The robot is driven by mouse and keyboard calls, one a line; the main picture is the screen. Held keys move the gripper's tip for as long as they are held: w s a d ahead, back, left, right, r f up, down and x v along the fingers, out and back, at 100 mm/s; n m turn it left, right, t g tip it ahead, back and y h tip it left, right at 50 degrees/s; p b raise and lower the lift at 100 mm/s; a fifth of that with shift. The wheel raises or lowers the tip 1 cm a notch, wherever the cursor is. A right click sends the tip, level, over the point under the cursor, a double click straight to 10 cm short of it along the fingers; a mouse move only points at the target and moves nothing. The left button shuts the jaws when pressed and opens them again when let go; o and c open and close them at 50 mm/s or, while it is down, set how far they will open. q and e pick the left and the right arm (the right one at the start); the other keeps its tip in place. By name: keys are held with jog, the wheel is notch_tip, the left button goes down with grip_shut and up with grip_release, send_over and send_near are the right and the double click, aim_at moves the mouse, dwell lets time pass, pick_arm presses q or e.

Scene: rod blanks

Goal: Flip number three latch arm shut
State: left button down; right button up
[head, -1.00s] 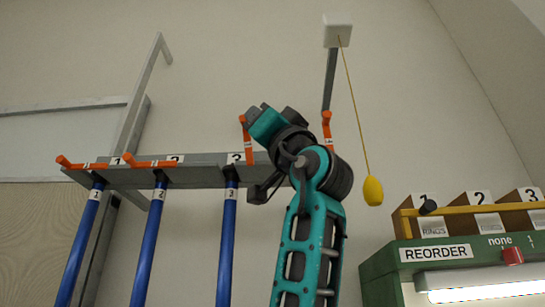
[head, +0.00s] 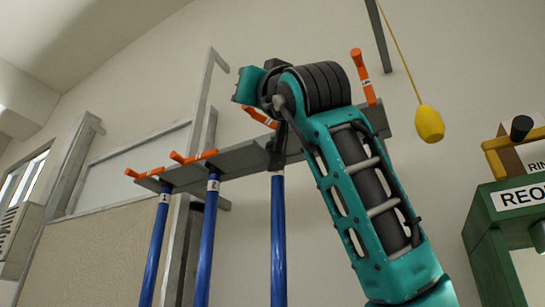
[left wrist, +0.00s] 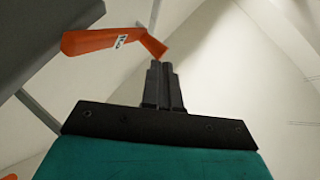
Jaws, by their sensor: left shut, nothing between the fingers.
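The orange number three latch arm (head: 258,117) slants up to the left from the grey rail, partly hidden by my left arm. An orange latch arm (left wrist: 105,42) also shows in the left wrist view, with a small label near its bend. My left gripper (left wrist: 161,65) is shut and empty, its fingertips close to the bent end of that latch arm. I cannot tell if they touch. In the head view my wrist covers much of this spot. Latch arms one (head: 147,173) and two (head: 194,156) lie low along the rail. Another latch arm (head: 362,75) at the right stands upright.
Blue rods (head: 207,245) hang below the grey rail (head: 237,160). A yellow pull knob (head: 429,123) hangs on a cord to the right. A green cabinet (head: 488,230) with a reorder sign stands at far right. The wall space above the rail is open.

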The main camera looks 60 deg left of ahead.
pick_arm(q)
jog(key=shift+s+a+f, duration=0.3)
jog(key=shift+a+f, duration=0.3)
jog(key=shift+a, duration=0.1)
pick_arm(e)
jog(key=shift+a+f, duration=0.1)
jog(key=shift+f, duration=0.05)
pick_arm(q)
jog(key=shift+a+f, duration=0.1)
jog(key=shift+f, duration=0.05)
pick_arm(e)
jog(key=shift+w+r, duration=0.1)
jog(key=shift+r, duration=0.1)
dwell(0.9)
